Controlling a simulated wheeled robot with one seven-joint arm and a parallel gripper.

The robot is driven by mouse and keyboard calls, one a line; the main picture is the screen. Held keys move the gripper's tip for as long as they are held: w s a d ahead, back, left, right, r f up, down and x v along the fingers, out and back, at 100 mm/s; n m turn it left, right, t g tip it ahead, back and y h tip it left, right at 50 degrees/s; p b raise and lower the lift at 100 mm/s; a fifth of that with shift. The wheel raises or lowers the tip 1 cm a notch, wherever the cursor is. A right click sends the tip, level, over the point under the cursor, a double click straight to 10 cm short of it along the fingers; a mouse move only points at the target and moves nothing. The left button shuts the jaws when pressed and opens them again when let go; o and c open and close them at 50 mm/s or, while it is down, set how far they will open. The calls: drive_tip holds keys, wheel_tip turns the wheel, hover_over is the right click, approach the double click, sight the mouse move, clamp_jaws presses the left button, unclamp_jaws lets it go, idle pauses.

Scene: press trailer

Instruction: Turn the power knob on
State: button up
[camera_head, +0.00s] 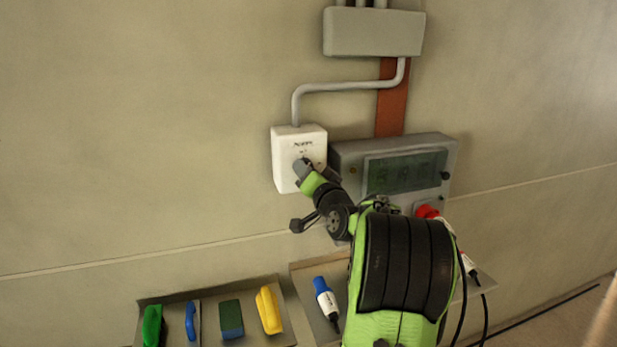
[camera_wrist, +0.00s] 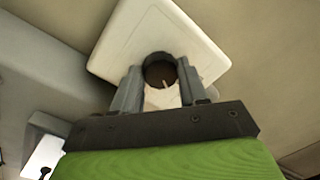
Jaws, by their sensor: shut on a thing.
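The power knob (camera_wrist: 160,70) is a dark round knob on a white switch box (camera_head: 286,167) fixed to the wall. The box's white face (camera_wrist: 120,45) also fills the upper middle of the wrist view. My gripper (camera_wrist: 158,80) has its two grey fingers on either side of the knob and is shut on it. In the head view my gripper (camera_head: 303,170) reaches the front of the box and hides most of the knob. A thin pale mark shows on the knob in the wrist view. The knob's printed setting is too small to read.
A grey control panel (camera_head: 342,165) with a dark display and a red button (camera_head: 427,211) sits just right of the box. A conduit (camera_head: 345,87) runs up to a grey junction box (camera_head: 374,32). The wall at left is clear.

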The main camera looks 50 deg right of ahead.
drive_tip(key=m+h+p, duration=0.1)
drive_tip(key=m+p, duration=0.1)
drive_tip(key=m, duration=1)
drive_tip(key=shift+a+m, duration=0.1)
drive_tip(key=shift+m, duration=0.2)
idle(0.4)
drive_tip(key=o, duration=1.1)
drive_tip(key=shift+c, duration=0.2)
drive_tip(key=b+v, duration=0.5)
drive_tip(key=v, duration=1)
drive_tip(key=shift+s+a, duration=0.25)
drive_tip(key=shift+a, duration=0.1)
